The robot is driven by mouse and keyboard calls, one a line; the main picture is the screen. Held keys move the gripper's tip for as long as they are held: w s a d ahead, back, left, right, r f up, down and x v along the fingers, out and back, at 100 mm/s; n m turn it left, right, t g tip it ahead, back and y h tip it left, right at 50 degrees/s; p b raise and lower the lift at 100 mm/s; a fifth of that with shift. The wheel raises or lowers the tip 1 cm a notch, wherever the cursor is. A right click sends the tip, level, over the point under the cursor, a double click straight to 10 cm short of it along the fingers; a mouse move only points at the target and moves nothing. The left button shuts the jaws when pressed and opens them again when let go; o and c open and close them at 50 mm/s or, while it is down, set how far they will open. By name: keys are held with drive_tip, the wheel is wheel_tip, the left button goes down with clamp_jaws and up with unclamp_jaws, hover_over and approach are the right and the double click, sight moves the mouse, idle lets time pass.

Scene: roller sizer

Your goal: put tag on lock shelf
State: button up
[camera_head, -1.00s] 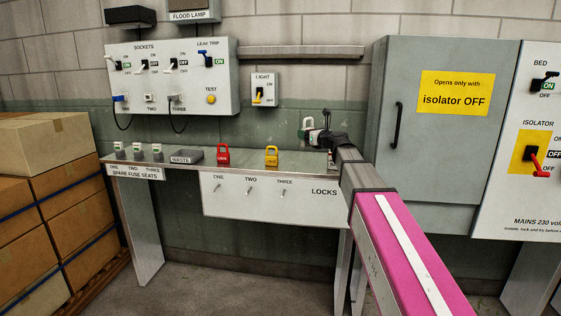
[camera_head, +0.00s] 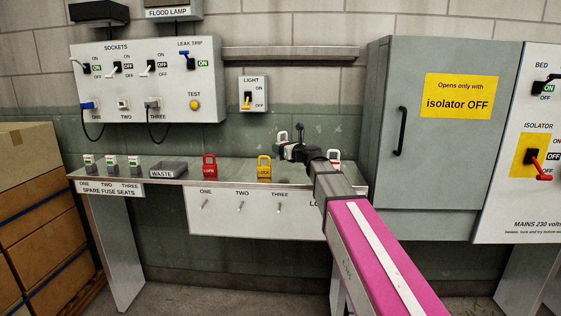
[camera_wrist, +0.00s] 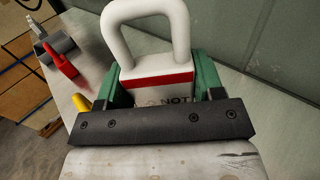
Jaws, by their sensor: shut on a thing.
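My gripper (camera_head: 287,146) is shut on a tag (camera_wrist: 165,85), held above the right part of a metal shelf (camera_head: 225,172) whose front panel reads LOCKS. In the wrist view the tag has a thick white loop on top, a red band and a white face with "NOT" readable. Green pads grip it from both sides, and the dark gripper bar hides its lower part. A red lock (camera_head: 210,166) and a yellow lock (camera_head: 264,168) stand on the shelf left of my gripper. A white-and-red piece (camera_head: 334,156) shows behind my arm, partly hidden.
A grey waste tray (camera_head: 168,170) and several fuses (camera_head: 112,165) stand on the shelf's left. Three pegs stick out of the front panel. A light switch (camera_head: 252,95) is on the wall above. A grey cabinet (camera_head: 425,160) stands at right, boxes (camera_head: 35,220) at left.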

drive_tip(key=shift+f, duration=2.5)
drive_tip(key=o, duration=1)
drive_tip(key=shift+f, duration=0.1)
drive_tip(key=shift+c, duration=0.2)
drive_tip(key=v, duration=1.2)
